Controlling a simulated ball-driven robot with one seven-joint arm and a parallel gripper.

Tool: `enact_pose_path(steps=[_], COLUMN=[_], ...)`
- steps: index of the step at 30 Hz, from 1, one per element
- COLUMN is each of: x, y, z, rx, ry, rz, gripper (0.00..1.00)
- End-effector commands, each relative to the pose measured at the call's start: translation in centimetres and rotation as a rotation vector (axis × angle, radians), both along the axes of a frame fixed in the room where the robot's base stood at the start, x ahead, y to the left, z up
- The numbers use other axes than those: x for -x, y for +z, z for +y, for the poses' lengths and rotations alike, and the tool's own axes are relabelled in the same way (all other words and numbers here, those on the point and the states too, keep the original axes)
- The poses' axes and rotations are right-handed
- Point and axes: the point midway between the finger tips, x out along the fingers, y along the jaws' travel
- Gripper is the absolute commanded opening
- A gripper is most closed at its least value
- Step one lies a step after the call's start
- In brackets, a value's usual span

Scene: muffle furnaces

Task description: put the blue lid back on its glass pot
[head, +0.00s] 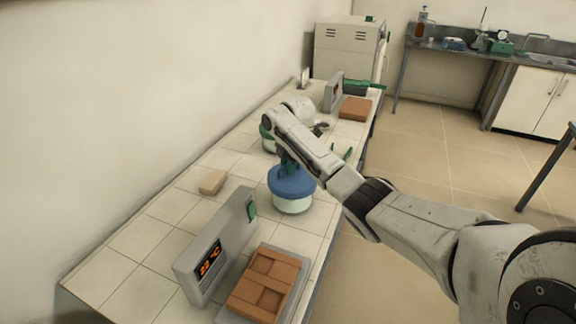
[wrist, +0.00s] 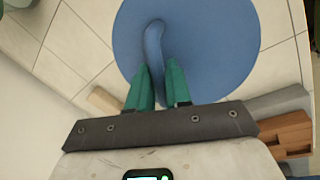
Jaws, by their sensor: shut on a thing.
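The blue lid (head: 291,182) is at the top of the glass pot (head: 292,205) on the tiled bench in the head view. It looks roughly level and over the pot; whether it is fully seated I cannot tell. In the wrist view the lid (wrist: 215,45) fills the upper middle, with its raised curved handle (wrist: 153,45) running down to my fingers. My gripper (wrist: 154,80) has its green fingers shut on the handle. In the head view my gripper (head: 289,166) is above the lid, partly hidden by my arm. The pot is hidden under the lid in the wrist view.
A grey panel with an orange display (head: 210,262) and reddish bricks (head: 265,284) stand in front. A tan block (head: 213,182) lies left of the pot. Another green-and-white vessel (head: 267,138) is behind it, partly hidden by my arm. Bare tiles (head: 165,212) lie to the left.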

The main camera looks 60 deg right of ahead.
Motion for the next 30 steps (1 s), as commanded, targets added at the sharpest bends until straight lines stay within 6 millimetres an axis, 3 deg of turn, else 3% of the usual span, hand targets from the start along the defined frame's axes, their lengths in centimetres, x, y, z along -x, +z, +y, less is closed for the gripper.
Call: enact_pose_path(steps=[14,15,21,24,30], x=[-0.01,-0.01,-0.01,-0.01,0.01], y=[-0.38,-0.38,-0.40,-0.40,-0.42], z=[-0.01,-0.01,0.00,0.00,0.02], rx=[0.000,0.000,0.000,0.000,0.000], ry=[0.000,0.000,0.000,0.000,0.000], rz=[0.000,0.000,0.000,0.000,0.001], gripper=[0.00,0.23,0.42,0.49,0.49])
